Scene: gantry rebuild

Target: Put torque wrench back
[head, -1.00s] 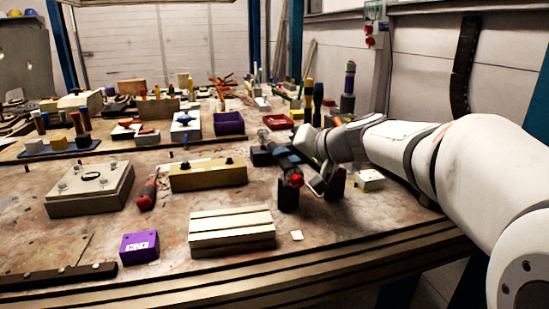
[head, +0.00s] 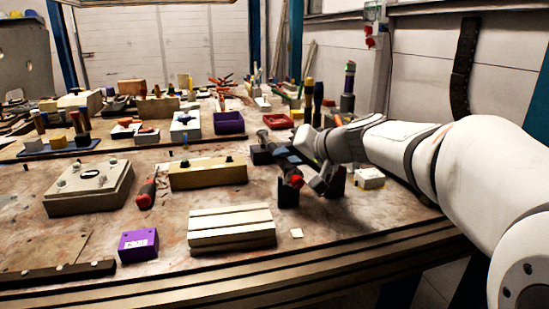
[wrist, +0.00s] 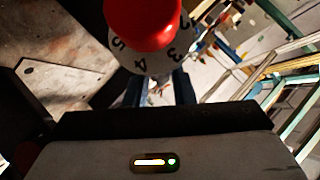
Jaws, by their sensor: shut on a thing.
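The torque wrench (head: 296,181) shows its red end and part of a dark shaft at the right-middle of the bench, beside and over dark cradle blocks (head: 288,197). In the wrist view its red knob and white numbered ring (wrist: 143,22) are close, at the top middle. My gripper (head: 308,167) reaches in from the right and is shut on the wrench. In the wrist view my gripper (wrist: 158,92) is partly hidden behind the knob. I cannot tell whether the wrench rests fully in the cradle.
A ribbed beige block (head: 231,229), a purple box (head: 138,245) and a tan block (head: 207,174) stand left of the cradle. A white block (head: 369,178) is to its right. Upright tool handles (head: 318,103) stand behind.

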